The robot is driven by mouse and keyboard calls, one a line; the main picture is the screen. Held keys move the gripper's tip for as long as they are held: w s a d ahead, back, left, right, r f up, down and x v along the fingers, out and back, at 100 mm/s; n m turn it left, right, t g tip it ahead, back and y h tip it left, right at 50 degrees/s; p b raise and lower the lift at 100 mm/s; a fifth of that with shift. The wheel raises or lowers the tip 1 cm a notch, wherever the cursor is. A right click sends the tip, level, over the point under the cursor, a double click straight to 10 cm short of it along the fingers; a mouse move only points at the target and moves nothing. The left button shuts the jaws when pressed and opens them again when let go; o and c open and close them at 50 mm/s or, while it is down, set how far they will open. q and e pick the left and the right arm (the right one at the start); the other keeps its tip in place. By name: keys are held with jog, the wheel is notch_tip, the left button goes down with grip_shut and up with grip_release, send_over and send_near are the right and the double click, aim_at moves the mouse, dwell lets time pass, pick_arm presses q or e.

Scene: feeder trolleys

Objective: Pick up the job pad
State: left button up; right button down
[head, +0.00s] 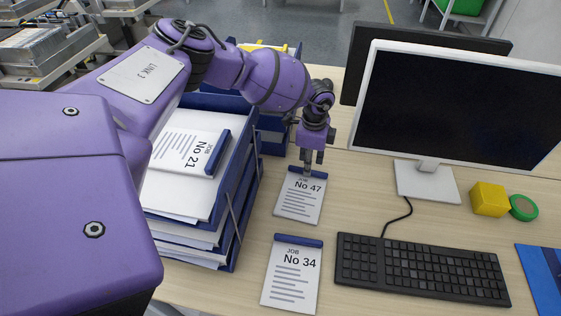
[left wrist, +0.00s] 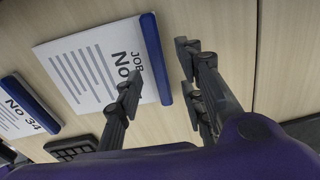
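Job pad No 47 (head: 298,205) lies flat on the desk, a white sheet with a blue binding strip at its far edge. Job pad No 34 (head: 291,283) lies nearer, and job pad No 21 (head: 188,152) lies on the papers in the blue tray stack. My left gripper (head: 313,164) points down at the binding of No 47. In the left wrist view, its spread fingers (left wrist: 157,68) appear on either side of the blue strip of No 47 (left wrist: 88,68), with nothing between them gripped. Contact with the pad cannot be told. My right gripper is not in view.
Blue letter trays (head: 240,190) stand left of the pads. A keyboard (head: 420,268), a monitor (head: 455,105), a yellow block (head: 489,199) and a green tape roll (head: 523,208) are to the right.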

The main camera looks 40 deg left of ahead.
pick_arm(q)
jog(key=f, duration=0.3)
jog(key=shift+s+a, duration=0.1)
jog(key=shift+s, duration=0.2)
jog(key=shift+w+r, duration=0.1)
jog(key=shift+r, duration=0.05)
grip_shut()
jog(key=shift+r, duration=0.15)
